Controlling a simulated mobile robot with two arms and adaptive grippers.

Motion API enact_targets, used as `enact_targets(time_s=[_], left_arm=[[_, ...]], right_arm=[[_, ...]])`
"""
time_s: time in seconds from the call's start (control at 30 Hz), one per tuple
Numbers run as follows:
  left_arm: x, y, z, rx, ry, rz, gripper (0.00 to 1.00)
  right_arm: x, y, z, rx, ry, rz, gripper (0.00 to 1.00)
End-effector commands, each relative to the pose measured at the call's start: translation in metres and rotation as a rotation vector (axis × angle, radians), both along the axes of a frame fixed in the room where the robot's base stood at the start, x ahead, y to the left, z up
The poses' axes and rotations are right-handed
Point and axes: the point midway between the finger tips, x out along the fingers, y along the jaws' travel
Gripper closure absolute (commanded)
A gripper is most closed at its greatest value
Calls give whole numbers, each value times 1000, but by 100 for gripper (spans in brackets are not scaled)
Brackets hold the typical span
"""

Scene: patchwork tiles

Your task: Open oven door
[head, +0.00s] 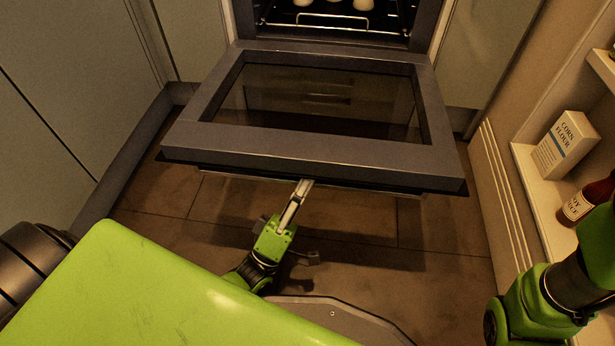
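The oven door (310,146) is swung down and lies open, close to level, with its dark glass panel facing up. The oven cavity (335,22) shows behind it at the top. A thin handle bar (385,188) runs below the door's front edge, mostly hidden by the door. My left gripper (302,187) is at the middle of this edge, its pale finger reaching up to the handle. Whether it grips the handle or only touches it cannot be told. My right arm shows at the lower right, but its gripper is out of view.
A wire rack (315,25) with several pale items is in the oven. Cabinets (60,120) stand at the left. Shelves at the right hold a corn flour box (566,144) and a dark bottle (582,203). Tiled floor (430,235) is bare below the door.

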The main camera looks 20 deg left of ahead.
Motion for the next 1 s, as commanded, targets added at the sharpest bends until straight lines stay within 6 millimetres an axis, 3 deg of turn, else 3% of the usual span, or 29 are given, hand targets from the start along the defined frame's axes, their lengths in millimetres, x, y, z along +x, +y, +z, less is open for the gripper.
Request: enact_targets(time_s=[0.27, 0.7, 1.0], left_arm=[[-3, 2, -3, 0, -2, 2, 64], [-49, 13, -47, 1, 2, 0, 64], [-54, 14, -51, 0, 0, 0, 64]], right_arm=[[2, 0, 0, 1, 5, -1, 58], [1, 0, 0, 0, 2, 0, 58], [1, 0, 0, 0, 2, 0, 58]])
